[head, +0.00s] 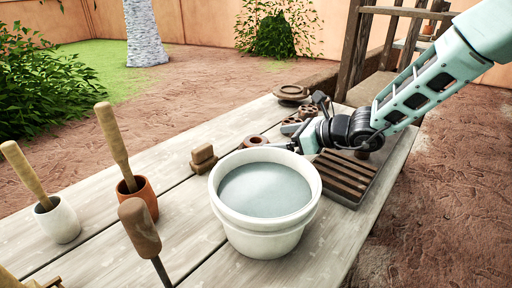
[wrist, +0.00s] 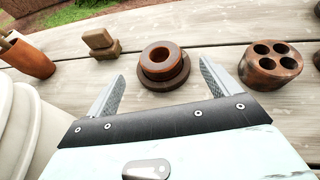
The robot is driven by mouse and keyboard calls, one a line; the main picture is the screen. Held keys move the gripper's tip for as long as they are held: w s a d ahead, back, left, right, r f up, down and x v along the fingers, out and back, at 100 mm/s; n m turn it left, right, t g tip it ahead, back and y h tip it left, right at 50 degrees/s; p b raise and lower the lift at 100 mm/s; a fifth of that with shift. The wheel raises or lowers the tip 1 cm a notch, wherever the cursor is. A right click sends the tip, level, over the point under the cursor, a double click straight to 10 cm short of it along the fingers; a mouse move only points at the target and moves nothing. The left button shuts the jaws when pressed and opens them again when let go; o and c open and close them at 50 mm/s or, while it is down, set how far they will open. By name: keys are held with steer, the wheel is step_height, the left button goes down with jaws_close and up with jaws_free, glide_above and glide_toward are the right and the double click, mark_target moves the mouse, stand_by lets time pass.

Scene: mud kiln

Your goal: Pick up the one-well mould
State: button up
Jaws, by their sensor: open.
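The one-well mould (wrist: 163,62) is a round, dark brown piece with a single hole in its top and a wider base. It stands on the wooden table, and in the head view (head: 256,140) it sits just behind the white bucket. My gripper (wrist: 162,76) is open and empty. In the wrist view its two fingers point towards the mould, one to each side of it, with the mould just beyond the gap. Whether they touch it I cannot tell. In the head view my gripper (head: 284,146) is low behind the bucket's rim, partly hidden.
A white bucket (head: 265,239) of grey liquid stands close by my gripper. A four-well mould (wrist: 270,66) is to the right in the wrist view. A stacked brown block (head: 203,159) is left, a slatted rack (head: 343,178) right. Pots with pestles stand at the left.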

mark_target(256, 140)
steer(key=x, duration=0.7)
steer(key=shift+a+f, duration=0.1)
steer(key=shift+f, duration=0.15)
steer(key=shift+r, duration=0.1)
steer(key=c, duration=1.2)
